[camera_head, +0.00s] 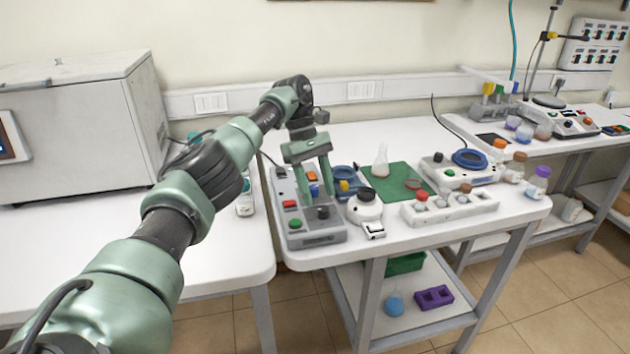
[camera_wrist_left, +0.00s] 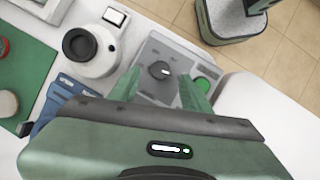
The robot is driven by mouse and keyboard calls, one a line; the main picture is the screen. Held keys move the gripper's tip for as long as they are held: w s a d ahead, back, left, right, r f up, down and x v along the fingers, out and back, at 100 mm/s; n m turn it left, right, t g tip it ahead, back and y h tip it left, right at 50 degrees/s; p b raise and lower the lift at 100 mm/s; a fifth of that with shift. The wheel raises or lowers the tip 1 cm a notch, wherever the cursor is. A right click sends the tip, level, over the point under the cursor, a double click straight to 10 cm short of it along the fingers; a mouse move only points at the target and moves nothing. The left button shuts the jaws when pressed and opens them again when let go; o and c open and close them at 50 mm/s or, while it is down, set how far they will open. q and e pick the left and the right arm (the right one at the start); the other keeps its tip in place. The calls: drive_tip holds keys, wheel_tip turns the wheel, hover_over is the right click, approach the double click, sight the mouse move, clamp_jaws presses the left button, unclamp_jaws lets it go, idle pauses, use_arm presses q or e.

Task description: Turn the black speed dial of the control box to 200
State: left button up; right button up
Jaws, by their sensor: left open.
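The control box (camera_head: 310,236) is a grey box at the left end of the middle table. Its black speed dial (camera_head: 323,212) sits on the front part of the top, right of a green button (camera_head: 295,223) and a red button (camera_head: 289,204). My left gripper (camera_head: 320,192) points down over the box, open and empty. Contact with the dial cannot be told. The dial's setting is unreadable. My right gripper is out of view.
A white round device with a black top (camera_head: 365,206) stands close right of the box. A green mat (camera_head: 396,171) with a flask (camera_head: 381,161) lies behind it. A white rack of bottles (camera_head: 451,208) is further right. The table's front edge is close to the box.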

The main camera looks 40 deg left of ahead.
sight(313, 210)
use_arm(q)
drive_tip(key=v, duration=0.2)
drive_tip(key=shift+r, duration=0.35)
drive_tip(key=shift+p+v, duration=0.45)
drive_tip(key=shift+v, duration=0.45)
drive_tip(key=shift+a+f, duration=0.1)
drive_tip(key=shift+f, duration=0.05)
